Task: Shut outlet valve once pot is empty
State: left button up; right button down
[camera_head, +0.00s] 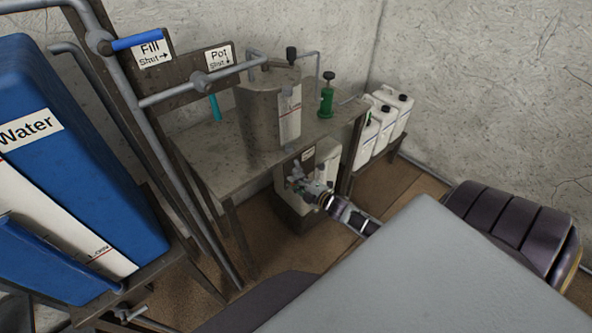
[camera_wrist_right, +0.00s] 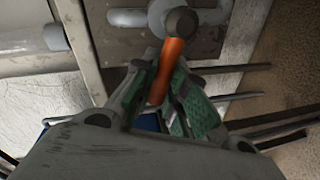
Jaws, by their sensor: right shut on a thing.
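The steel pot (camera_head: 262,112) stands on a metal table, with a narrow white gauge strip (camera_head: 290,117) on its side. I cannot see inside it or read its level. My right gripper (camera_head: 310,189) is low in front of the table, by a small labelled fitting below the pot. In the right wrist view, the green-padded fingers of my right gripper (camera_wrist_right: 166,88) are shut on an orange valve handle (camera_wrist_right: 172,62). The handle joins a grey pipe (camera_wrist_right: 128,18) at its top. My left gripper is not in view.
A blue water tank (camera_head: 75,170) stands at the left. A blue fill handle (camera_head: 137,40) and a teal handle (camera_head: 215,108) sit on pipes. A green fitting (camera_head: 327,97) stands beside the pot. White canisters (camera_head: 390,108) stand at the back right.

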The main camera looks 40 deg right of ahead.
jog(key=shift+s+a+f+n+h+b, duration=0.15)
jog(key=shift+f+n+h+b, duration=0.35)
jog(key=shift+f+n, duration=0.7)
jog(key=shift+r, duration=0.2)
jog(key=c, duration=1.4)
grip_release()
jog(key=shift+c, duration=0.2)
jog(key=shift+r, duration=0.1)
jog(key=a+v, duration=0.1)
jog(key=v, duration=1)
jog(key=shift+s+d, duration=0.45)
jog(key=shift+d, duration=0.1)
jog(key=shift+r, duration=0.1)
